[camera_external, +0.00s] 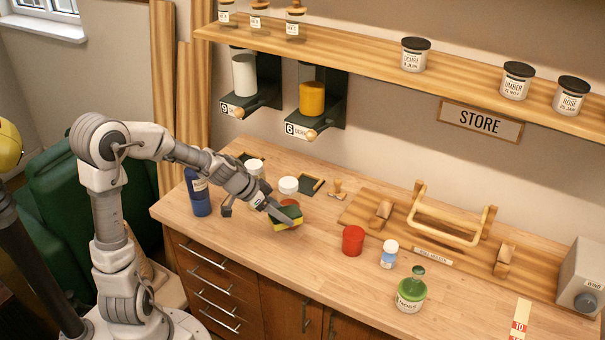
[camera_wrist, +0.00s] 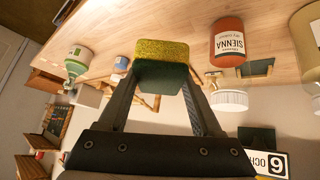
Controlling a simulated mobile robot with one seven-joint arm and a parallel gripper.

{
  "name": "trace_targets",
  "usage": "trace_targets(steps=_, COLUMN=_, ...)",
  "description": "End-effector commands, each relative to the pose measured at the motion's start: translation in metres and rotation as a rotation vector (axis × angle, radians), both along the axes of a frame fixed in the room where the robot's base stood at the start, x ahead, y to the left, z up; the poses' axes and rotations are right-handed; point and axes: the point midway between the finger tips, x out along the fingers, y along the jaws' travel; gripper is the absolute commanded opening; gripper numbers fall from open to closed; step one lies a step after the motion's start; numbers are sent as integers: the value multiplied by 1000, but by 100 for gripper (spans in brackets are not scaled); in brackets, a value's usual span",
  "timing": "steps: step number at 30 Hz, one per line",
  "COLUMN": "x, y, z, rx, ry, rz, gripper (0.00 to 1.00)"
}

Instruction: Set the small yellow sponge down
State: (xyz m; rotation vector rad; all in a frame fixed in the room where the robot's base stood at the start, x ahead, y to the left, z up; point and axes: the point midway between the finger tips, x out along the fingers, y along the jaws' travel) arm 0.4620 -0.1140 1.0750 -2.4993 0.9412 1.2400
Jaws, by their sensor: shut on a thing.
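The small sponge (camera_external: 286,217) has a yellow layer and a dark green layer. My gripper (camera_external: 268,208) is shut on it at the left part of the table. In the wrist view the sponge (camera_wrist: 163,52) sits between the two fingers of my gripper (camera_wrist: 161,78), with its green side facing the camera. The sponge is at or just above the wooden tabletop (camera_external: 235,245); I cannot tell whether it touches. My gripper hides part of it in the outside view.
The jar labelled Sienna (camera_wrist: 227,42) stands close behind the sponge. A blue bottle (camera_external: 199,194) stands to the left, and a white-lidded jar (camera_external: 288,186) behind. A red cup (camera_external: 353,240), a small white-and-blue bottle (camera_external: 389,256) and a green jar (camera_external: 410,296) stand to the right. The table front is clear.

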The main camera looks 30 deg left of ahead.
Motion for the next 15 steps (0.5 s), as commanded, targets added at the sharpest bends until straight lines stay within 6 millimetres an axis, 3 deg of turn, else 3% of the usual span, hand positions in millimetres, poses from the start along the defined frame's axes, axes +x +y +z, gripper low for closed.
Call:
trace_targets(steps=1, x=-9, y=-16, z=-11, rx=-1, ry=0, rz=-86, gripper=16)
trace_targets(steps=6, x=-45, y=-63, z=-22, rx=2, ry=-2, rz=-375, gripper=16)
trace_targets(steps=10, x=-67, y=-84, z=-26, rx=4, ry=-3, rz=-528, gripper=16)
trace_targets(steps=15, x=-82, y=-95, z=-27, rx=7, ry=-4, rz=-625, gripper=16)
